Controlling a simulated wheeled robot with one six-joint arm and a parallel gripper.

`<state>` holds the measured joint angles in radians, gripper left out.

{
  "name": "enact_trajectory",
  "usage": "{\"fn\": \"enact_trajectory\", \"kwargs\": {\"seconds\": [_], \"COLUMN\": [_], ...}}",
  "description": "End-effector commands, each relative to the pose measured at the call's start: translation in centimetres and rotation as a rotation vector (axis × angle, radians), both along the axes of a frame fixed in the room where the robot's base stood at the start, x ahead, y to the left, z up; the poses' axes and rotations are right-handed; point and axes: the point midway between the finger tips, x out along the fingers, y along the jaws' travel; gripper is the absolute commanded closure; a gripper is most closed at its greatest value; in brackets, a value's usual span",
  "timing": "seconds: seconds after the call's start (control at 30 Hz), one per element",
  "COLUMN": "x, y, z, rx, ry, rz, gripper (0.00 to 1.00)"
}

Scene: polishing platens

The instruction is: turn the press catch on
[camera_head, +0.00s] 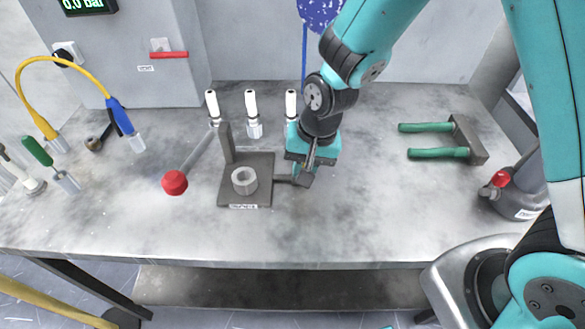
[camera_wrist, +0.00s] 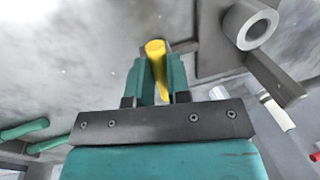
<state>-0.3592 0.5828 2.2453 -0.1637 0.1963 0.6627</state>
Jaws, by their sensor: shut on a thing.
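The press has a dark square base plate (camera_head: 262,200), an upright post and a pale hexagonal ring (camera_head: 244,181) on the plate. A lever with a red ball knob (camera_head: 174,182) slants out to its left. A short dark arm (camera_head: 286,180) sticks out of the plate's right side toward my gripper (camera_head: 303,175). In the wrist view, the teal fingers of my gripper (camera_wrist: 158,72) are closed around a yellow handle (camera_wrist: 155,48), which appears to be the press catch. The head view hides this handle behind the gripper. The ring (camera_wrist: 256,31) also shows in the wrist view.
Several white-tipped bottles (camera_head: 252,114) stand behind the press. The bench front centre is clear.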

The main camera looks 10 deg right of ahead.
Motion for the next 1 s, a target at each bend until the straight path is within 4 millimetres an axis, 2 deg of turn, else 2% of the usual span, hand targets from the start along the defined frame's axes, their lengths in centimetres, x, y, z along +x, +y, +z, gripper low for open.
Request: {"fn": "enact_trajectory", "kwargs": {"seconds": [0.37,0.4,0.5,0.83,1.0], "x": [0.2,0.2,0.2,0.1,0.1], "y": [-0.2,-0.2,-0.1,-0.2,-0.5], "z": [0.1,0.1,0.1,0.3,2.3], "rx": [0.002,0.001,0.001,0.0,0.001], "ry": [-0.005,-0.005,-0.005,-0.003,-0.007], "rz": [-0.012,-0.012,-0.011,-0.009,-0.01], "gripper": [1.0,0.8,0.57,0.57,0.57]}}
